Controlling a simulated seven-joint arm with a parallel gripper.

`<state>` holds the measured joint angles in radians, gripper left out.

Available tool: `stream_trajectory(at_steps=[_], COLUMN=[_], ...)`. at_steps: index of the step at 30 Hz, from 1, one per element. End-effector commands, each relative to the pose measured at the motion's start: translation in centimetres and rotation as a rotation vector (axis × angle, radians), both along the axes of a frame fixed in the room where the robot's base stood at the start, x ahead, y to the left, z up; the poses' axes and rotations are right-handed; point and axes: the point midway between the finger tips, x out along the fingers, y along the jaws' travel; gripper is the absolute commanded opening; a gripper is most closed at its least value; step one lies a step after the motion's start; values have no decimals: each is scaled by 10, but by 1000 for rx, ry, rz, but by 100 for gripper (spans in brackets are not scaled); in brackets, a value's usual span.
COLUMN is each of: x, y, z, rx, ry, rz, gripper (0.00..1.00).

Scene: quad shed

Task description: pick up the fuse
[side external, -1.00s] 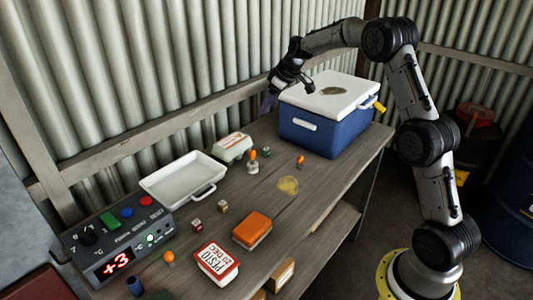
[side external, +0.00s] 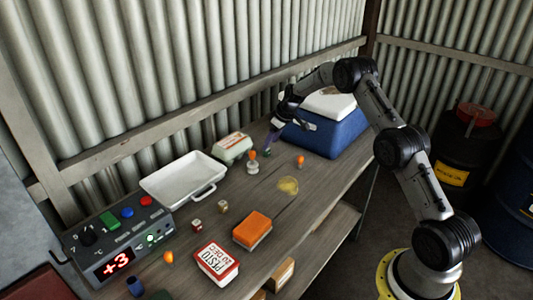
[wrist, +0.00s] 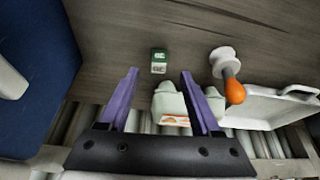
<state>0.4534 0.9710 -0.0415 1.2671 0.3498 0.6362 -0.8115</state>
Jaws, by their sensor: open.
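A small green block with a white label, which I take for the fuse (wrist: 158,61), lies on the bench in the wrist view. It sits just beyond my fingertips and roughly between them.
The blue cooler (side external: 325,138) stands close on one side of my gripper. On the other are a pale carton (side external: 231,147), a white stand with an orange bulb (side external: 253,166) and a white tray (side external: 180,180). The bench's front right is fairly clear.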

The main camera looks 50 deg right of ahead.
Motion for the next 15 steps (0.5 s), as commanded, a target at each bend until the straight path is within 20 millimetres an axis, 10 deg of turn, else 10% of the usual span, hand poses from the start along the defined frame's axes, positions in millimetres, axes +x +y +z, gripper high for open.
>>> stream_trajectory(at_steps=[15], x=[18], y=[0], z=[-46], rx=[0], ry=[0], rz=[0], gripper=[65])
